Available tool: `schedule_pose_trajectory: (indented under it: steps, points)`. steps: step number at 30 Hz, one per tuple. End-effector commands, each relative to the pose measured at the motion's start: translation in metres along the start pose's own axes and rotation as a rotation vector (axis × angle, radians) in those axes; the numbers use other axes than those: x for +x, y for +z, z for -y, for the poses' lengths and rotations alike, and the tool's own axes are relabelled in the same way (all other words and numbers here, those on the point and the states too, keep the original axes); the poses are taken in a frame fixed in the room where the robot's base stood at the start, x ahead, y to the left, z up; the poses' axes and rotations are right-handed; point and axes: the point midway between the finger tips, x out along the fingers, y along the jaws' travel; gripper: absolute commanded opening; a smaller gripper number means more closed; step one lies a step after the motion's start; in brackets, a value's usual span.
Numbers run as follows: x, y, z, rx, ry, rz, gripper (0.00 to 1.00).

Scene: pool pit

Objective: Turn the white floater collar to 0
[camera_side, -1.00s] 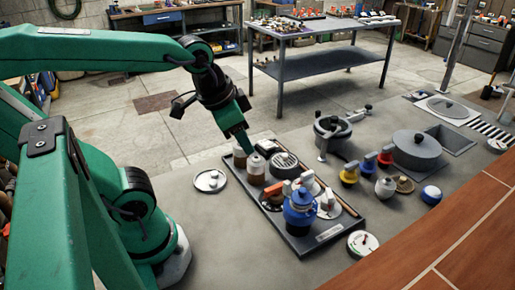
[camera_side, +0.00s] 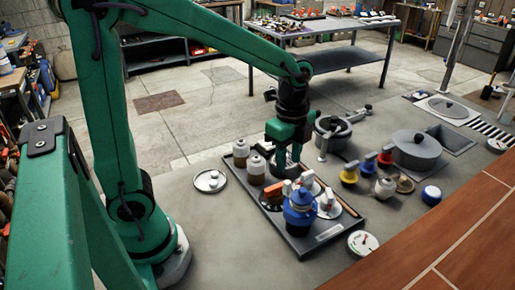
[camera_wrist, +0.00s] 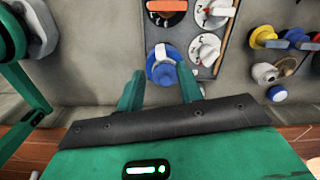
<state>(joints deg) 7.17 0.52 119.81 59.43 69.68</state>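Two white round dials with black marks and white bar handles sit in the dark tray in the wrist view, one nearer (camera_wrist: 205,49) and one farther (camera_wrist: 213,13). In the side view a white-handled dial (camera_side: 328,204) shows beside the blue body. I cannot tell which one is the white floater collar, and its marks are too small to read. In the side view my gripper (camera_side: 285,150) points down over the tray's back part, touching nothing clearly.
The tray (camera_side: 324,236) also holds an orange-handled dial (camera_wrist: 166,12) and two brown jars with pale tops (camera_side: 256,167). A pot (camera_side: 332,128), yellow, red and blue handled pieces (camera_side: 349,173) and a large lidded drum (camera_side: 416,150) stand to the right.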

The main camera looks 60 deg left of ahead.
Motion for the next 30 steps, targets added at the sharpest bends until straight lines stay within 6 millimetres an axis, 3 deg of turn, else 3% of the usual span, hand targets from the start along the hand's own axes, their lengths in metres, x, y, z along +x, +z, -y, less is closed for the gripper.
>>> schedule_pose_trajectory:
  steps: [14, 30]
  points:
    - [0.013, -0.001, 0.001, 0.016, 0.007, 0.003, 0.36]
    - [0.072, -0.001, 0.000, 0.015, 0.007, 0.003, 0.36]
